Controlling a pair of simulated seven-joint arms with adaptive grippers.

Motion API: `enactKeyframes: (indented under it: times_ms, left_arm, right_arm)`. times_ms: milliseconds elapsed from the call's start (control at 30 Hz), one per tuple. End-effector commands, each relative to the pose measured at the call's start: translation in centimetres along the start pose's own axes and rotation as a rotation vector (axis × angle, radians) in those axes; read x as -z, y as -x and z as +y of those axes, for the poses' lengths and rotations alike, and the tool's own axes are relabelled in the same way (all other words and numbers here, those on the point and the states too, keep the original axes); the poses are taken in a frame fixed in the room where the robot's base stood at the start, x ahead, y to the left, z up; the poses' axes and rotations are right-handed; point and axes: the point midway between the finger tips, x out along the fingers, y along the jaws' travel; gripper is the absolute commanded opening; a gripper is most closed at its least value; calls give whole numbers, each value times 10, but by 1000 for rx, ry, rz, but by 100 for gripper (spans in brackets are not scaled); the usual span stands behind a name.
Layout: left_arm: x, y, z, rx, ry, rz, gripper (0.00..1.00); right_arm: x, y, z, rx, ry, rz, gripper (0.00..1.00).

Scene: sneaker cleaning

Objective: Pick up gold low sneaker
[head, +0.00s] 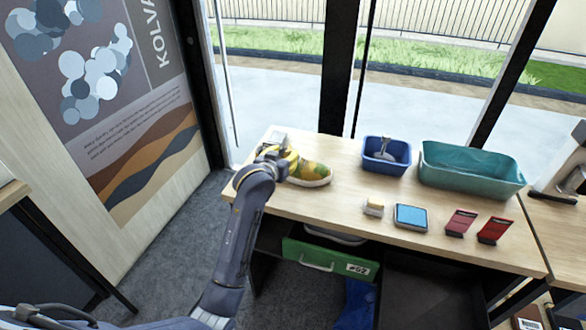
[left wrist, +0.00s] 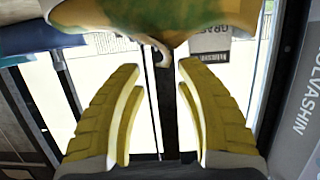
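The gold low sneaker (head: 312,173), patterned in gold and green with a pale sole, rests on the left part of the wooden table. In the left wrist view its underside or side, gold and green (left wrist: 150,14), fills the top edge, partly cut off. My left gripper (head: 287,160) is at the sneaker's left end in the head view and hides part of it. In the left wrist view its two yellow ribbed fingers (left wrist: 160,70) are apart with nothing between them, and the sneaker is beyond their tips. Contact cannot be told. My right gripper is not in view.
On the table (head: 335,205) stand a blue bin (head: 372,163) holding a pale object, a teal basin (head: 450,178), a small brush-like block (head: 374,207), a blue pad (head: 411,217) and two red cards (head: 460,222). A green drawer (head: 325,262) is below. Table around the sneaker's right is clear.

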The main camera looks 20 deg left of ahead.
Motion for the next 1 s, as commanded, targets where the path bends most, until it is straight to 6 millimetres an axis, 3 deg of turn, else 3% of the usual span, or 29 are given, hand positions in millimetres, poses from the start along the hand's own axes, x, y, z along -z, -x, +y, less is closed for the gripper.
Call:
enactKeyframes:
  times_ms: [400, 767, 1000]
  left_arm:
    - [3, -44, 0, 0, 0, -1, 35]
    - [3, -47, 0, 0, 0, 0, 37]
    - [3, -47, 0, 0, 0, 0, 9]
  right_arm:
    - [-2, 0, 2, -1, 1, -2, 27]
    - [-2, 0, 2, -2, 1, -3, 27]
    - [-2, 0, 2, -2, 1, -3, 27]
